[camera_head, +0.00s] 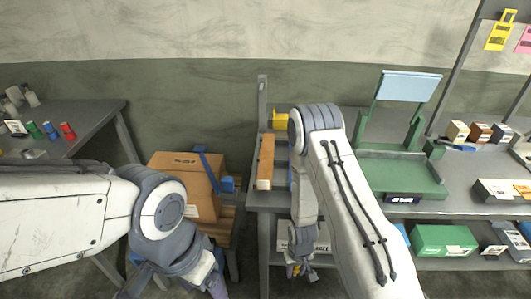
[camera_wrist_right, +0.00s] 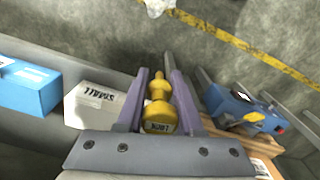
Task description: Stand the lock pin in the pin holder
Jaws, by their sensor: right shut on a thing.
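The lock pin (camera_wrist_right: 158,108) is yellow, with a round knob, a narrower stem and a dark-lettered label. My right gripper (camera_wrist_right: 159,88) is shut on it, with a purple finger on each side. In the head view my right gripper (camera_head: 299,268) hangs low at the front of the bench, and a bit of yellow shows at its tips. My left gripper (camera_head: 172,287) is at the bottom edge, partly cut off, so its jaws are unclear. I cannot make out the pin holder for certain. A yellow piece (camera_head: 281,119) stands at the back of the bench, partly behind my right arm.
A green fixture (camera_head: 400,172) with a pale blue panel stands on the bench (camera_head: 343,119). A long orange-brown box (camera_head: 265,160) lies at its left end. A cardboard box (camera_head: 186,180) and a blue tool (camera_wrist_right: 232,103) are to the left. Small boxes and a green box (camera_head: 444,240) crowd the right.

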